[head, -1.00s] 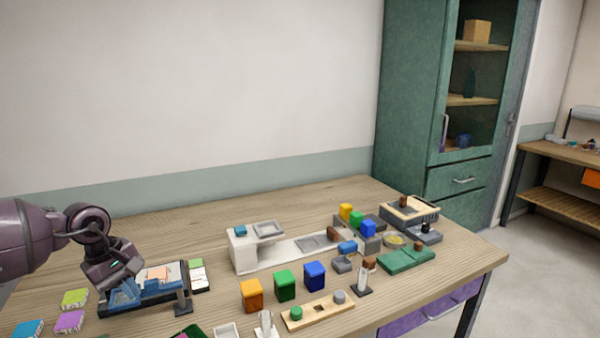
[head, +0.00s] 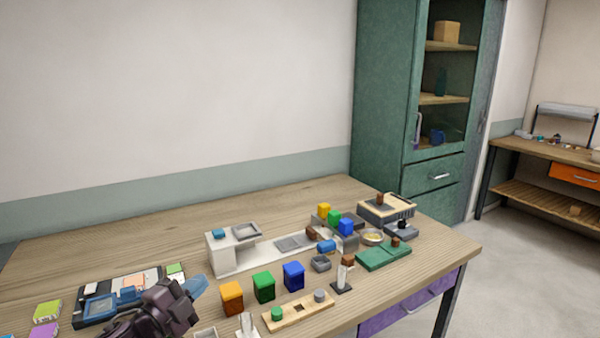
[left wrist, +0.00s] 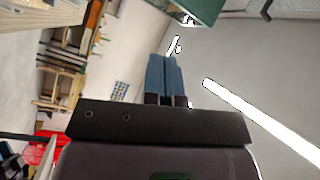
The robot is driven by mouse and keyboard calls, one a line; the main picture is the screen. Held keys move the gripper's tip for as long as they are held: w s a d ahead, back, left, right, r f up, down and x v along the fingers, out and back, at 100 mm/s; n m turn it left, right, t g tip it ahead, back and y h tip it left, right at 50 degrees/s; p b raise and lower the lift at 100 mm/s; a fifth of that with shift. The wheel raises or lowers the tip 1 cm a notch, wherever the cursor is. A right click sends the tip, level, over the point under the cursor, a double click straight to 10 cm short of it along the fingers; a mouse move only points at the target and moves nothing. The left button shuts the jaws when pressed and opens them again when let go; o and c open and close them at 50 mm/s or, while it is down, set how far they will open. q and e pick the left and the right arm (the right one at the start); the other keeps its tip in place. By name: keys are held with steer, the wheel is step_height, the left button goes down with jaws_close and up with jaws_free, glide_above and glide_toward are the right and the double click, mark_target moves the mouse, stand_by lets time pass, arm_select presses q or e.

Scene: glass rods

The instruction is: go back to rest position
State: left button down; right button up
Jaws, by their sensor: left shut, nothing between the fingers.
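My left gripper (head: 197,287) is low in the head view, above the near left part of the wooden table (head: 85,238). Its blue fingers are closed together with nothing between them. In the left wrist view the two blue fingers (left wrist: 166,76) lie side by side, with the room beyond them. The gripper covers part of a black tray (head: 85,319) with a blue piece and cards. My right gripper is not in view.
Orange (head: 231,297), green (head: 263,287) and blue (head: 293,275) bins stand just right of my left gripper. Behind them is a white station (head: 222,262). A wooden block with pegs (head: 298,311) lies in front. The table's back left is clear.

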arm_select(q)
steer(key=s+a+f+n+y, duration=0.1)
steer(key=s+f+n+y, duration=0.1)
steer(key=s+f+n, duration=0.1)
steer(key=s+a+f+n+y, duration=0.2)
steer(key=s+f+n, duration=0.1)
steer(key=f+n, duration=0.2)
steer(key=s+a+f+n+g+y, duration=0.1)
steer(key=s+f+n+y, duration=0.1)
steer(key=s+f+n, duration=0.2)
step_height(320, 180, down, 3)
steer(key=shift+a+r+n, duration=0.1)
steer(key=shift+a+n, duration=0.05)
steer(key=shift+n, duration=0.35)
steer(key=s+a+f+n+g+y, duration=0.1)
steer(key=s+f+n, duration=0.1)
steer(key=s+f, duration=0.4)
steer(key=s+a+f+n+g+y, duration=0.1)
steer(key=s+f+n+g+y, duration=0.1)
steer(key=s+f, duration=0.4)
steer(key=s+n, duration=0.1)
steer(key=s, duration=0.3)
steer(key=shift+s+a+g+y, duration=0.3)
steer(key=shift+s+a, duration=0.05)
steer(key=shift+s, duration=0.05)
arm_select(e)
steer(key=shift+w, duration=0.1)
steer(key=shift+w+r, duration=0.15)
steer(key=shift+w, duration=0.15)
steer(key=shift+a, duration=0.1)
